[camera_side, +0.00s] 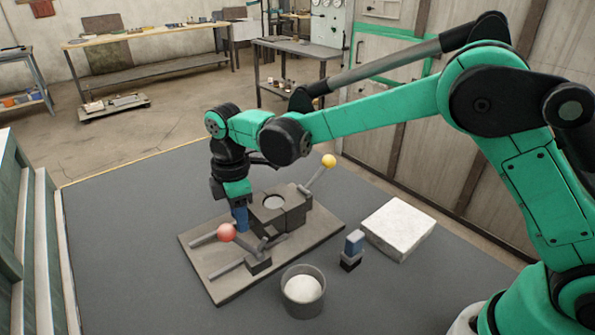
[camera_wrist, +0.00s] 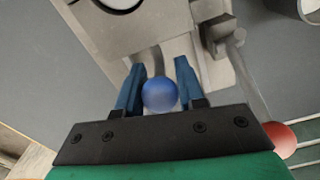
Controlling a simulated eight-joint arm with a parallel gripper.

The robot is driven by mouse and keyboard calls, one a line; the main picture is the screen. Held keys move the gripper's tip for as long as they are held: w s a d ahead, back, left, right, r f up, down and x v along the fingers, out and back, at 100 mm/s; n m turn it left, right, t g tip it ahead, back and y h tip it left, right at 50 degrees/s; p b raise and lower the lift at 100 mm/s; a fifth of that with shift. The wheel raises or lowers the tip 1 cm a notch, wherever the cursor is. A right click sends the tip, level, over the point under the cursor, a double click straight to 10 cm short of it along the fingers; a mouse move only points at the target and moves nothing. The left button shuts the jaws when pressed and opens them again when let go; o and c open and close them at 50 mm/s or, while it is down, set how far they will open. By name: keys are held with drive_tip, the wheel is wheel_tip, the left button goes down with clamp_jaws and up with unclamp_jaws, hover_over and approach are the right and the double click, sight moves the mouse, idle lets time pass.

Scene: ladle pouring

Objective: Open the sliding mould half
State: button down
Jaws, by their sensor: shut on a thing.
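The mould (camera_side: 291,218) is a dark grey block with a round opening on top, standing on a flat base plate (camera_side: 222,287). My gripper (camera_side: 240,217) is at its left side, pointing down. In the wrist view my gripper (camera_wrist: 160,85) has its blue fingers shut on a blue ball knob (camera_wrist: 160,95). A grey stem runs from the knob toward the mould (camera_wrist: 110,32). The knob is hidden in the side view. A lever with a red ball (camera_side: 227,232) is in front of my gripper; the red ball also shows in the wrist view (camera_wrist: 283,138). I cannot tell whether the mould halves are apart.
A yellow-ball lever (camera_side: 328,161) rises behind the mould. The dark mat left of the base plate is clear.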

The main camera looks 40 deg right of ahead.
idle(0.3)
drive_tip(key=a, duration=0.8)
drive_tip(key=shift+w+a, duration=0.1)
drive_tip(key=shift+a, duration=0.1)
drive_tip(key=c, duration=0.5)
unclamp_jaws()
drive_tip(key=shift+c, duration=0.2)
drive_tip(key=shift+d, duration=0.1)
wheel_tip(320, 180, up, 6)
drive_tip(key=shift+f, duration=0.2)
